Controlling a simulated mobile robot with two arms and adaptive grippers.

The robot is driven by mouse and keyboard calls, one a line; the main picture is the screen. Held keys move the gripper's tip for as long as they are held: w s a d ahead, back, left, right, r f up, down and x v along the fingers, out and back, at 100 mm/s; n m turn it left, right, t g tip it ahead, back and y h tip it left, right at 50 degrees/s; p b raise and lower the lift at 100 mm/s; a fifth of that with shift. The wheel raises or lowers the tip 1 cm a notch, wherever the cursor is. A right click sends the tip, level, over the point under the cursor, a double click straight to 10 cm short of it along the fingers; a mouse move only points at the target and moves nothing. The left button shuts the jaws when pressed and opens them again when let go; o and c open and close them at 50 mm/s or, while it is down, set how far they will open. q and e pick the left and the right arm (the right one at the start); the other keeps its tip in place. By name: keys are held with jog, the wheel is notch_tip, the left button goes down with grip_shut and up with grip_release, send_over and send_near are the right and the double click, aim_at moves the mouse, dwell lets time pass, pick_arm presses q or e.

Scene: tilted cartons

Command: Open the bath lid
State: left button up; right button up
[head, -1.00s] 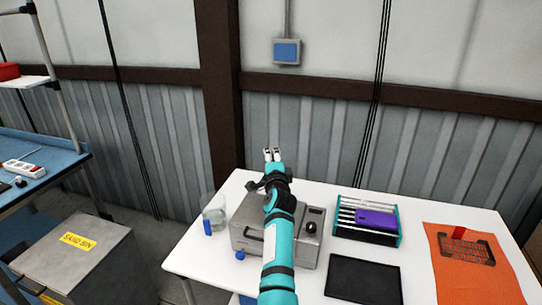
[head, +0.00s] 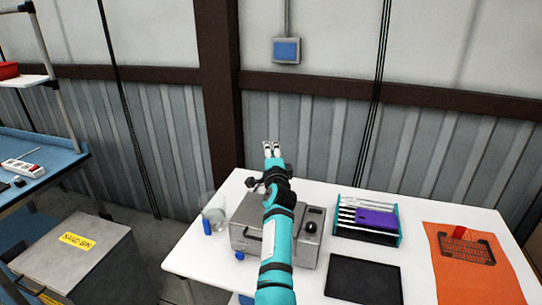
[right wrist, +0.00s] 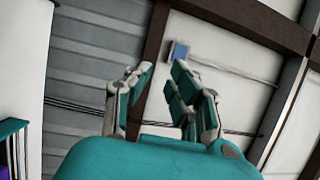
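The bath (head: 309,248) is a grey metal box with a dark knob (head: 310,227) at its right side, standing on the white table. My right arm crosses in front of it and hides its middle, so I cannot tell the state of its lid. My right gripper (head: 271,149) is beyond and above the bath, pointing away toward the wall. In the right wrist view its two fingers (right wrist: 158,98) stand apart with nothing between them. My left gripper is not in view.
A clear container with a blue part (head: 215,217) stands left of the bath. A rack with a purple item (head: 375,219), a black tray (head: 362,280) and an orange mat (head: 450,285) lie to the right. A sand bin (head: 75,262) stands on the floor at left.

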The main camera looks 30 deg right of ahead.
notch_tip(320, 180, up, 9)
dwell(0.3)
jog(key=shift+f, duration=0.1)
